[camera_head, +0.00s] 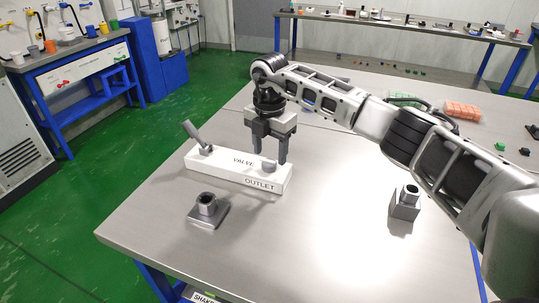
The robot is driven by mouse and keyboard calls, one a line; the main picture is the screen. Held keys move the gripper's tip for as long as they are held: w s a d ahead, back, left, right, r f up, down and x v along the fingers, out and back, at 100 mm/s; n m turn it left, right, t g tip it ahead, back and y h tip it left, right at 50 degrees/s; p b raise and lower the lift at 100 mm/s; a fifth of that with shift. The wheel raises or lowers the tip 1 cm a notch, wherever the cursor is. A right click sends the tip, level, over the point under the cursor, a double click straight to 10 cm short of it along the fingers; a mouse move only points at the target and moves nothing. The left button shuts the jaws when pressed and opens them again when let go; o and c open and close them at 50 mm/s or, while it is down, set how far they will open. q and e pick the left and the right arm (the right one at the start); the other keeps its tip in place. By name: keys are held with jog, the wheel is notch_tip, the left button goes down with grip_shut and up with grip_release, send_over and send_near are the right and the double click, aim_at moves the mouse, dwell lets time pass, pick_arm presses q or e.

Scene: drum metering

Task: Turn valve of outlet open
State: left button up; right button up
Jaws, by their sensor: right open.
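The white valve block (222,172), lettered VALVE and OUTLET, lies on the steel table. A grey lever handle (192,131) rises from its left end and tilts up to the left. A small grey knob (268,165) sits at its right end, by the word OUTLET. My right gripper (270,157) points down over the right part of the block, its fingers apart. The right fingertip is close to the small knob; I cannot tell whether it touches. My left gripper is not in view.
A grey fitting on a square base (207,208) stands in front of the block. Another grey fitting (405,205) stands to the right. Orange (462,110) and green ribbed pieces lie at the back right. The steel table (310,240) is clear between the fittings.

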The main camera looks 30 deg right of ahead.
aim_at(269, 165)
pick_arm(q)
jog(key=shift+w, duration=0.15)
pick_arm(e)
jog(key=shift+f, duration=1.3)
jog(key=c, duration=1)
